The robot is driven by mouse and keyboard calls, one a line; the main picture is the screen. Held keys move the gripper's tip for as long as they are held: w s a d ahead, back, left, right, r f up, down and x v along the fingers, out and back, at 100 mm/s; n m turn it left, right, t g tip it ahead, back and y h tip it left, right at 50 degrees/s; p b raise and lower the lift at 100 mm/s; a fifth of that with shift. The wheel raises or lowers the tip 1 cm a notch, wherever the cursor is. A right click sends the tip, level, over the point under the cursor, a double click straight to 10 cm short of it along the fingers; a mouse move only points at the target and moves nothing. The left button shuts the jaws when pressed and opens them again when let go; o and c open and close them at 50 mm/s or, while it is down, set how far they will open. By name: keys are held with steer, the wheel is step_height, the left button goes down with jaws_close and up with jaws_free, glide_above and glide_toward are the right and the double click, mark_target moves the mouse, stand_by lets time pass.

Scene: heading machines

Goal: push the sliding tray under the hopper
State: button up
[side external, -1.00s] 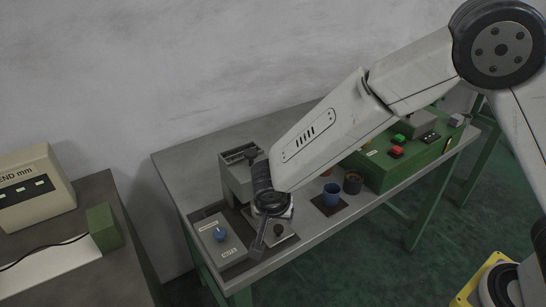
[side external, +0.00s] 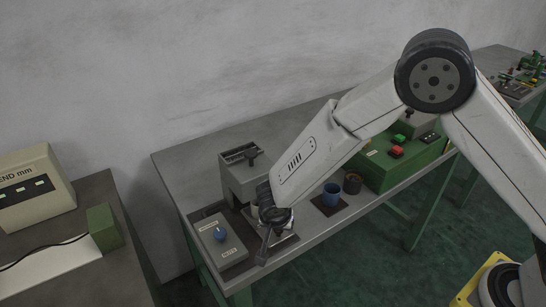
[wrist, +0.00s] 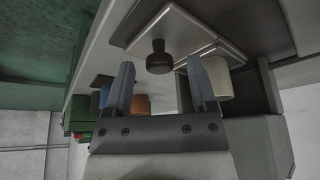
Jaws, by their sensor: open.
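The sliding tray (wrist: 190,30) shows in the wrist view as a pale flat plate with an upright black knob (wrist: 159,58). In the side view a strip of the tray (side external: 287,240) shows beside my gripper, and the knob is hidden there. The hopper machine (side external: 238,172) is a grey block on the bench's left end, behind my gripper. My gripper (wrist: 160,66) is open, its two fingers on either side of the knob in the picture. I cannot tell whether they touch it. My gripper also shows low over the tray in the side view (side external: 264,256).
A cream cylinder (wrist: 219,80) is close to one finger.

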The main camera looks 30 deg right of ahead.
jaws_close()
stand_by(1.5)
